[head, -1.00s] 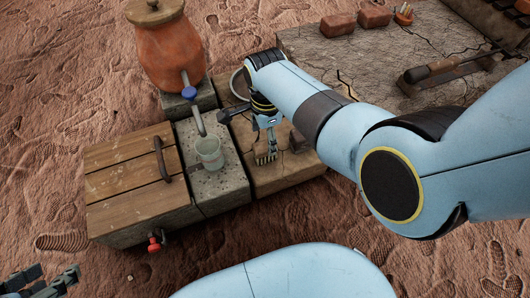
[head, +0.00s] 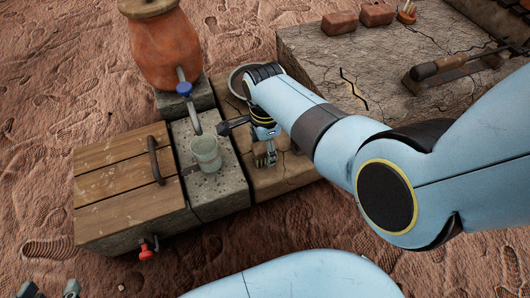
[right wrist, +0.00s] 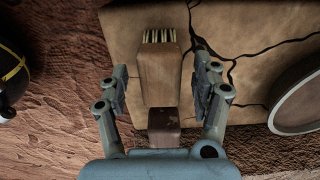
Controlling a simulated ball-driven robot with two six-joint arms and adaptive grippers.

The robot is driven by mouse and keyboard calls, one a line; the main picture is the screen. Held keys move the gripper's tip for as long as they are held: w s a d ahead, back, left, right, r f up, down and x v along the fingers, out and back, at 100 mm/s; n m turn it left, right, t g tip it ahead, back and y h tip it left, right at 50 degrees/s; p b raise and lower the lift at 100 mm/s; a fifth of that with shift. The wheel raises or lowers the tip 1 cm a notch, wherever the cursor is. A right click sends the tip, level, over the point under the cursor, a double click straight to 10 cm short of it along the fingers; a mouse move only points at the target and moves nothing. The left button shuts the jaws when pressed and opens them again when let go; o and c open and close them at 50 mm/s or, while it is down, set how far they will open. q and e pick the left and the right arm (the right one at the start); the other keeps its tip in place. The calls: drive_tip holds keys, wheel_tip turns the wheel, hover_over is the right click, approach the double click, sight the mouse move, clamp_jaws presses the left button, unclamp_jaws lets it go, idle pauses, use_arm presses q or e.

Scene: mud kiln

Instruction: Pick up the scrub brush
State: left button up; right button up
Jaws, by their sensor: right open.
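The scrub brush (right wrist: 159,70) shows in the right wrist view as a tan wooden block with pale bristles at its far end. My right gripper (right wrist: 162,78) is open, with one finger on each side of the brush and a gap on both sides. A darker brown block-like part (right wrist: 164,126) shows at its near end, close to my palm. In the head view my right gripper (head: 266,156) points down over the tan slab (head: 275,184) and mostly hides the brush. My left gripper (head: 50,289) shows only as two separated fingertips at the bottom left edge.
A wooden lidded box (head: 120,180) is farther left. A stone slab (head: 330,62) lies at the upper right.

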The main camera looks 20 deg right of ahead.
drive_tip(key=c, duration=1.3)
drive_tip(key=shift+r, duration=0.15)
drive_tip(key=shift+w+r+p, duration=0.1)
drive_tip(key=shift+r+p, duration=0.6)
drive_tip(key=shift+r, duration=0.05)
wheel_tip(320, 180, up, 3)
drive_tip(key=shift+r+p, duration=0.15)
drive_tip(key=shift+p, duration=1.1)
use_arm(q)
wheel_tip(320, 180, up, 9)
drive_tip(key=g+p, duration=0.3)
drive_tip(key=g, duration=0.5)
drive_tip(key=s+a+f+g+y+p, duration=0.1)
drive_tip(key=s+a+f+g+p, duration=0.1)
drive_tip(key=s+a+f+p, duration=0.1)
drive_tip(key=shift+s+f+p, duration=0.9)
drive_tip(key=shift+f+p, duration=0.15)
drive_tip(key=shift+f, duration=0.75)
use_arm(e)
drive_tip(key=s+d+r, duration=0.6)
drive_tip(key=s, duration=0.3)
drive_tip(key=shift+s+d, duration=0.3)
drive_tip(key=shift+s, duration=0.1)
